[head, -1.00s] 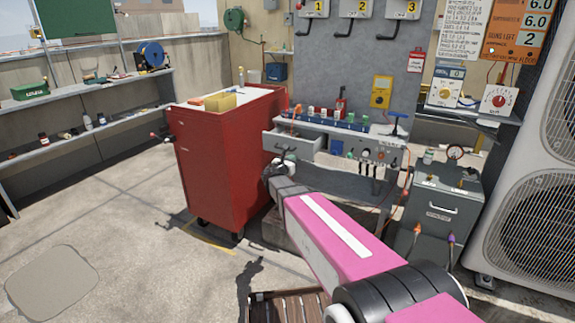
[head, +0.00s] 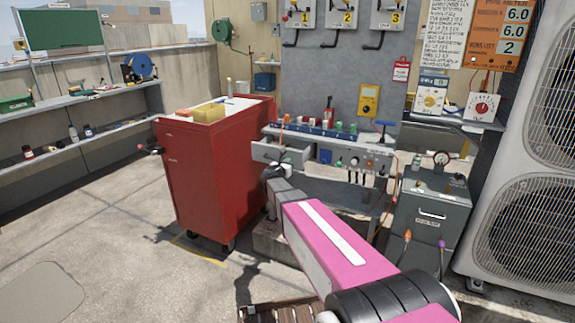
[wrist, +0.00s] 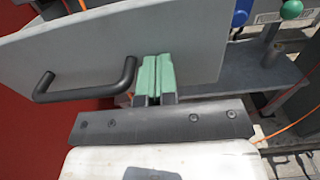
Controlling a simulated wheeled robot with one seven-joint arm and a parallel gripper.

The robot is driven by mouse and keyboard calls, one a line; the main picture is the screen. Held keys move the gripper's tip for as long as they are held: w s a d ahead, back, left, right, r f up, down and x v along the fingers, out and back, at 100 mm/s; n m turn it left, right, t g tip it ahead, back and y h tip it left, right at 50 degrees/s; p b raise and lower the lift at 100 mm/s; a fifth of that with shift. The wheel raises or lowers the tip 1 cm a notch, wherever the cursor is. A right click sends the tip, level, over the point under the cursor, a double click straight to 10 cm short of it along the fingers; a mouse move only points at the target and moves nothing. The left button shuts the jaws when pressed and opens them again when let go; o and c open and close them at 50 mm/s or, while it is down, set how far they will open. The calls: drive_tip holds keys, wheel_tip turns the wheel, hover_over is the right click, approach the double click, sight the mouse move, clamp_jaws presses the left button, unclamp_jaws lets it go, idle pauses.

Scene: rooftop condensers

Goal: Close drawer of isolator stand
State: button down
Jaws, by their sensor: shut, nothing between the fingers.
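The isolator stand (head: 330,138) is a grey bench with a control strip, in the middle of the head view. Its grey drawer (head: 265,153) sticks out at the stand's left end, beside the red cabinet. In the wrist view the drawer's flat front (wrist: 195,50) fills the upper part, with a black bar handle (wrist: 85,88) on it. My gripper (wrist: 154,75) is shut and empty, its green finger pads together. The fingertips are at the drawer front, just right of the handle and not around it. I cannot tell whether they touch. The head view shows my gripper (head: 274,171) only small.
A red cabinet (head: 210,185) stands close on the left of the drawer. A grey box cabinet (head: 430,215) and a large condenser unit (head: 535,160) stand on the right. Switches hang on the panel behind. Open floor (head: 90,220) lies at the left.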

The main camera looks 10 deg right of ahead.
drive_tip(key=x, duration=1.5)
drive_tip(key=shift+w+d, duration=0.1)
drive_tip(key=shift+w, duration=0.2)
drive_tip(key=v, duration=1.5)
drive_tip(key=s+d+f+m+g+y, duration=0.1)
drive_tip(key=s+d+f+m+g, duration=0.15)
drive_tip(key=s+m, duration=0.3)
drive_tip(key=s+d+f+m+g, duration=0.1)
drive_tip(key=s+f+m+g, duration=0.35)
drive_tip(key=s, duration=0.25)
drive_tip(key=s+d+f+m+g+y, duration=0.1)
drive_tip(key=s+d+f+m+g, duration=0.15)
drive_tip(key=s+m, duration=0.4)
drive_tip(key=s+a+f+m+g+y, duration=0.2)
drive_tip(key=s+a+m+y, duration=0.2)
drive_tip(key=s, duration=0.5)
drive_tip(key=s+a+f+m+g+y, duration=0.3)
drive_tip(key=s+a+m+y, duration=0.1)
drive_tip(key=s+m, duration=0.4)
drive_tip(key=shift+s+a+y, duration=0.15)
drive_tip(key=shift+s+y, duration=0.15)
drive_tip(key=shift+s, duration=0.4)
